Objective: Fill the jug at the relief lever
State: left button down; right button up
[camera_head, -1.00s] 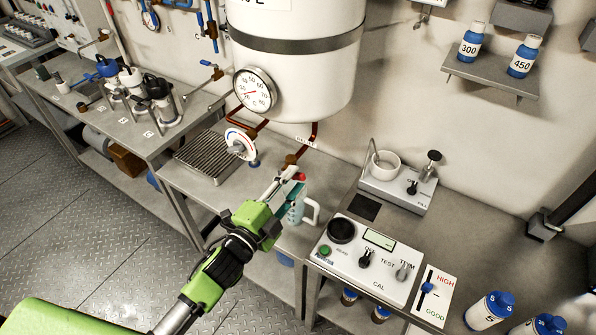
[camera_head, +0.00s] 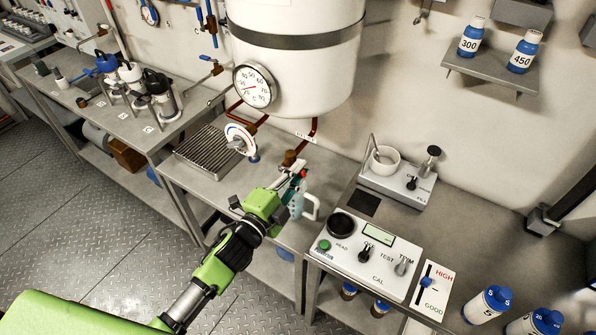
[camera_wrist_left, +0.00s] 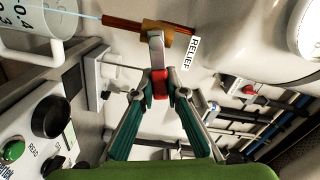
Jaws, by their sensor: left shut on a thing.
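The relief lever (camera_wrist_left: 157,48) is a pale bar with a red end on a brass valve (camera_wrist_left: 165,34), beside a RELIEF label (camera_wrist_left: 190,54). My left gripper (camera_wrist_left: 160,84) is shut on the red end in the left wrist view; in the head view the gripper (camera_head: 296,172) is below the boiler. The clear, graduated jug (camera_head: 297,206) stands upright beside the gripper, partly hidden by it. The jug (camera_wrist_left: 38,30) also shows at the wrist view's top left edge. A thin pale-blue stream (camera_wrist_left: 78,13) runs from the copper pipe (camera_wrist_left: 122,25) into it. My right gripper is out of view.
The white boiler (camera_head: 295,70) with a dial gauge (camera_head: 254,86) hangs above. A slatted drain tray (camera_head: 210,151) lies left of the jug. A meter box (camera_head: 365,258) and a cup on a stand (camera_head: 384,160) are to the right.

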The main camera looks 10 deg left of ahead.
pick_arm(q)
jog(key=f+m+b, duration=0.1)
jog(key=m, duration=0.1)
jog(key=shift+d+f+m, duration=0.1)
jog(key=shift+f+m, duration=0.2)
jog(key=shift+f, duration=0.05)
jog(key=shift+f+m+b, duration=0.25)
jog(key=shift+m+b, duration=0.25)
jog(key=shift+m, duration=0.4)
jog(key=c, duration=2)
grip_release()
jog(key=shift+s, duration=0.1)
jog(key=v, duration=1.2)
